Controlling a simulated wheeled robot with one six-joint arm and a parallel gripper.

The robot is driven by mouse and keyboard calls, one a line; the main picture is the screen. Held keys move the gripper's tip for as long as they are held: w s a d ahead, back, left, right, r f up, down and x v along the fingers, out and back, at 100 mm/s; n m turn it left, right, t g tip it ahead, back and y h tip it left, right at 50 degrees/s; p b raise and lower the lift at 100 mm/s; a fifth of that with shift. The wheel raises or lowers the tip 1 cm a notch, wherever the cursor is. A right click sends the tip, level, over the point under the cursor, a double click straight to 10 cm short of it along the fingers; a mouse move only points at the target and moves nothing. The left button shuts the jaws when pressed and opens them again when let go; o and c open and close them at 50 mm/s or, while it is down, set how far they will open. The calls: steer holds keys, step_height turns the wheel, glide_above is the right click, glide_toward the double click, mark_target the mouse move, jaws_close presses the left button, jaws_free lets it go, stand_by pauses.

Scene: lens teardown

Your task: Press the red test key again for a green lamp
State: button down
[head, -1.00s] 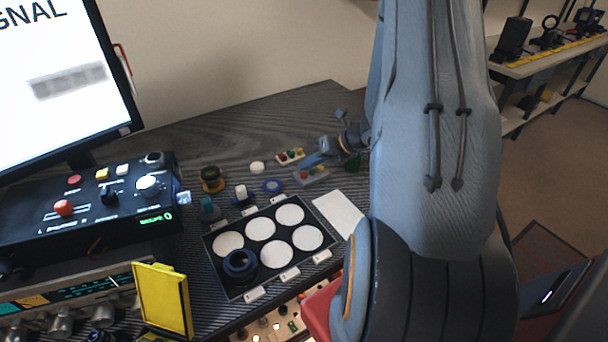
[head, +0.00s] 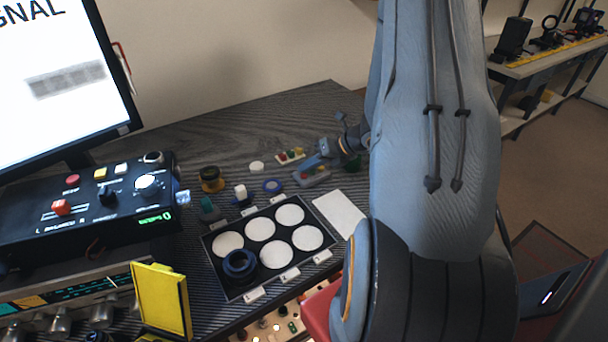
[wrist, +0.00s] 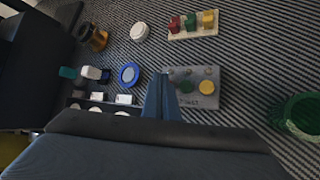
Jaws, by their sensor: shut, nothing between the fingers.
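A small grey test box (head: 319,180) lies on the striped bench in the head view. In the wrist view the box (wrist: 209,103) shows a green key (wrist: 187,87), a yellow key (wrist: 207,88) and a row of small dim lamps along its far edge. No lamp shows a clear green glow. My gripper (head: 308,165) is shut and empty, pointing down at the box's left part. In the wrist view its fingers (wrist: 160,88) cover the box's left end, where the red key is hidden. I cannot tell whether the tips touch it.
A small board with red, green and yellow blocks (wrist: 193,24) lies beyond the box. A blue ring (wrist: 129,75) and white disc (wrist: 139,32) lie left, a green round thing (wrist: 298,115) right. A tray with white pads (head: 211,253) stands nearer.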

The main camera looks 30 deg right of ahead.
steer(key=shift+f, duration=0.4)
stand_by(0.3)
steer(key=shift+r, duration=0.15)
steer(key=shift+r+p, duration=0.4)
steer(key=shift+r, duration=0.3)
step_height(320, 180, up, 5)
steer(key=p, duration=0.3)
steer(key=shift+p, duration=0.4)
stand_by(0.6)
